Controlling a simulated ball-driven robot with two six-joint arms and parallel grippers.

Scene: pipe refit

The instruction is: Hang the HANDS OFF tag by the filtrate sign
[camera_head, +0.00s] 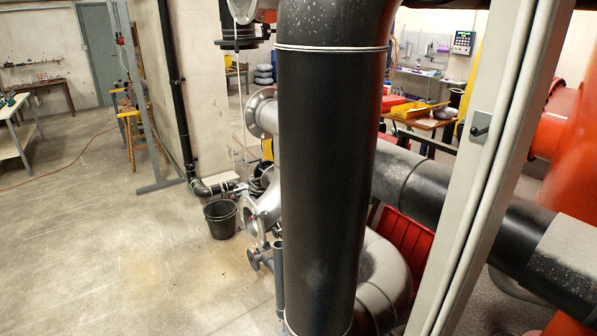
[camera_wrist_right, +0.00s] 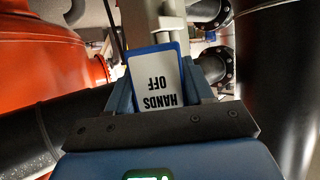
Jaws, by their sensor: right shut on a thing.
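The HANDS OFF tag (camera_wrist_right: 155,84) is a white card with a blue border and black lettering, upside down in the right wrist view. My right gripper (camera_wrist_right: 163,76) is shut on it, with a blue finger on each side of the tag. A pale grey post stands just beyond the tag; I cannot tell whether they touch. Neither gripper shows in the head view, and my left gripper is in no view. I cannot make out a filtrate sign in either view.
A thick black vertical pipe (camera_head: 325,170) blocks the middle of the head view. A pale grey post (camera_head: 480,165) leans across to its right. A black pipe (camera_head: 540,240) and orange equipment (camera_head: 570,150) lie on the right. A black bucket (camera_head: 221,219) stands on open floor.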

